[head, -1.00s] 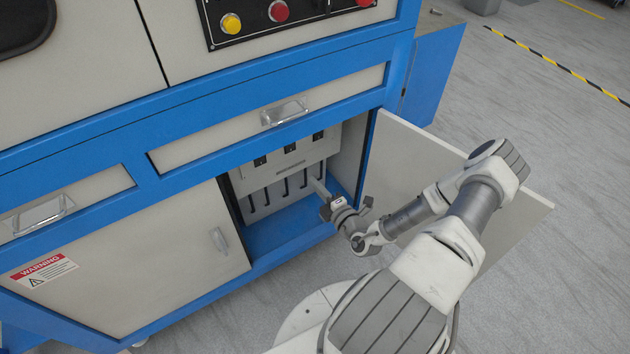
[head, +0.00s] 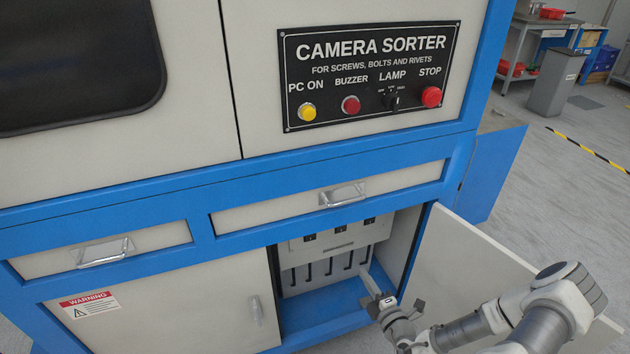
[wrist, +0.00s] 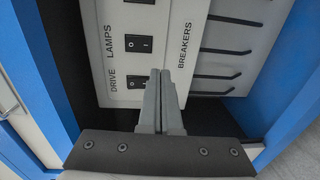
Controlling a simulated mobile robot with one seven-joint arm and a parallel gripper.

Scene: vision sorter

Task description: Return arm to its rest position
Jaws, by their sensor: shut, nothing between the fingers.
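My gripper (head: 371,282) is in front of the open lower cabinet compartment, with its fingers pointing in toward the breaker panel (head: 335,240). In the wrist view the two grey fingers of my gripper (wrist: 160,76) are shut together with nothing between them. They lie in front of the panel (wrist: 190,30), near its black rocker switches (wrist: 138,43) and the words DRIVE, LAMPS and BREAKERS. Whether the fingertips touch the panel cannot be told. My arm comes in from the lower right of the head view.
The open cabinet door (head: 462,270) stands right of my gripper, close behind my arm. A closed door (head: 170,315) with a warning label is on the left. Drawers with handles (head: 342,194) and the CAMERA SORTER control panel (head: 375,70) are above. Grey floor (head: 560,190) lies clear at right.

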